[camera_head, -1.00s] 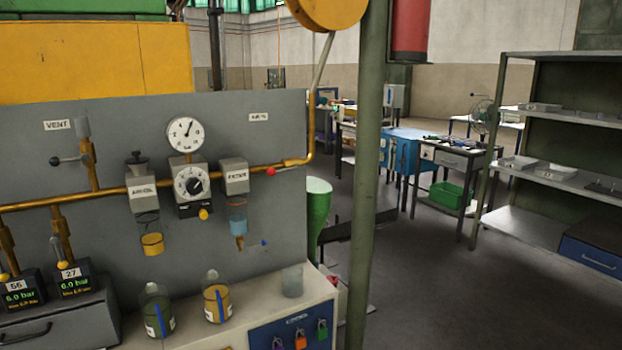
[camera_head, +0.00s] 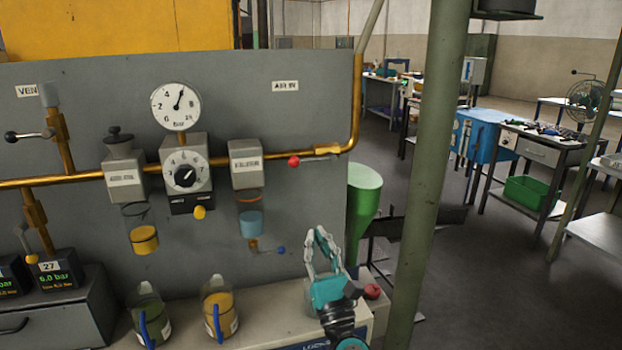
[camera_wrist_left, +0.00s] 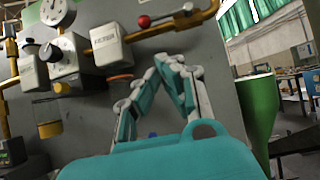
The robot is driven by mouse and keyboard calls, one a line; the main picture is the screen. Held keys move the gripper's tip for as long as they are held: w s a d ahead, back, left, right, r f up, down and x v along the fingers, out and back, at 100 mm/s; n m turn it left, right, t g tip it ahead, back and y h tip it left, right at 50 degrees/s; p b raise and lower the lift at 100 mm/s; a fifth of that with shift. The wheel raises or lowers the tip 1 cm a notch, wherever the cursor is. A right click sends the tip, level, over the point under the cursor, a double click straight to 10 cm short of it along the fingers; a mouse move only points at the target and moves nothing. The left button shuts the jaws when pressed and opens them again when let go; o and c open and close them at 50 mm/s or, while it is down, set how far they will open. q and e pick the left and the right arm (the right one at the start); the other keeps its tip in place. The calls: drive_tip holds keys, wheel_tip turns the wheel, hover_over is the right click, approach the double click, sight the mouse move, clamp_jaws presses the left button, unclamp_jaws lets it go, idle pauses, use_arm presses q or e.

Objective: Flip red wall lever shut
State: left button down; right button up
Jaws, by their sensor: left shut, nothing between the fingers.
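The red wall lever's round red knob (camera_head: 293,161) sits at the pipe under the AIR IN label, on the grey wall panel. Its thin handle runs nearly level to the right, close along the brass pipe. The knob also shows in the left wrist view (camera_wrist_left: 144,21), near the top. My left gripper (camera_head: 318,235), teal and grey, is shut and empty. In the head view it appears below and a little right of the knob, apart from it, above the bench corner. In the wrist view its fingertips (camera_wrist_left: 172,60) point up toward the pipe. My right gripper is not in view.
A filter unit (camera_head: 246,163) with a hanging bowl is left of the lever. A pressure gauge (camera_head: 176,105) and regulator are further left. Two jugs with blue handles, one yellow (camera_head: 218,308), stand on the bench. A green post (camera_head: 430,170) stands to the right.

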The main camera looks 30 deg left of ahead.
sight(312, 160)
use_arm(q)
drive_tip(key=d+r+p+x, duration=0.1)
drive_tip(key=p+x, duration=0.4)
drive_tip(key=x, duration=0.8)
drive_tip(key=shift+s+r+p, duration=0.25)
drive_tip(key=shift+r+p, duration=0.05)
drive_tip(key=shift+r, duration=0.15)
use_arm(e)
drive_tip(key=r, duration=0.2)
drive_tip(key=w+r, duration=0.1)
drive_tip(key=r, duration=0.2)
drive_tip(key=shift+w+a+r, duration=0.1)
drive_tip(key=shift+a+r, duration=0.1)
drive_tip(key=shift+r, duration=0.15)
use_arm(q)
drive_tip(key=shift+d, duration=0.1)
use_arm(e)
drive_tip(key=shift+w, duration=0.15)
use_arm(q)
drive_tip(key=shift+w+r+m+t+h, duration=0.1)
drive_tip(key=shift+w+m+t+h, duration=0.05)
drive_tip(key=shift+m+t+h, duration=0.2)
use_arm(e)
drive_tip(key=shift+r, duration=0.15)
